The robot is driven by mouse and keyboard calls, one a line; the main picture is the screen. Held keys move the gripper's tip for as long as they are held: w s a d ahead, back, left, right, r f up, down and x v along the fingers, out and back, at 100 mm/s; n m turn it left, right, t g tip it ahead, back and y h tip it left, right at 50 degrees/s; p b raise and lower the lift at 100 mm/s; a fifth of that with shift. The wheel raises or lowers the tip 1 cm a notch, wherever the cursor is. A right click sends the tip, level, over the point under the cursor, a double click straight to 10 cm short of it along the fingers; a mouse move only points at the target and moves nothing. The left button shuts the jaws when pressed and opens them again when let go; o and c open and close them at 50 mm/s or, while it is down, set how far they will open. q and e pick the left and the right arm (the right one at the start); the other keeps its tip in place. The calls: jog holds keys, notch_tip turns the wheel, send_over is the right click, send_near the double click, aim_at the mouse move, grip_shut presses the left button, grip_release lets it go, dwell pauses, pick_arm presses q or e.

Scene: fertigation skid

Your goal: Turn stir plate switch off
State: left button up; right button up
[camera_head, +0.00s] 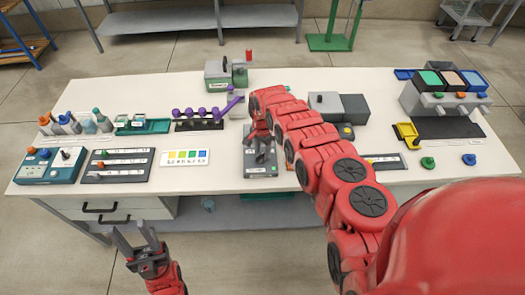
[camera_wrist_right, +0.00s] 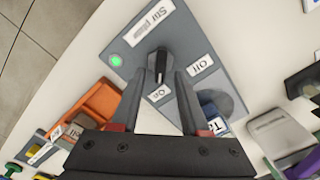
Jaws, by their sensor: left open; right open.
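The stir plate (camera_wrist_right: 125,35) is a grey box with a white name label and a lit green lamp (camera_wrist_right: 116,60), seen close up in the right wrist view. Its black switch knob (camera_wrist_right: 157,65) has a light mark toward the "On" label (camera_wrist_right: 159,93); the "Off" label (camera_wrist_right: 200,64) is to the right. My right gripper (camera_wrist_right: 160,73) is open, its fingers on either side of the knob; I cannot tell if they touch it. In the head view the stir plate (camera_head: 262,171) is partly hidden by my right gripper (camera_head: 262,155). My left gripper (camera_head: 129,229) is open and empty before the table's front edge.
A white number-coloured card (camera_head: 184,158) and a dark switch panel (camera_head: 118,165) lie left of the stir plate. A rack with purple items (camera_head: 198,120) stands behind left. A grey box device (camera_head: 340,106) stands behind right. Bare white tabletop (camera_head: 225,172) surrounds the card.

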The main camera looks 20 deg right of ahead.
jog(key=shift+c, duration=0.3)
grip_shut()
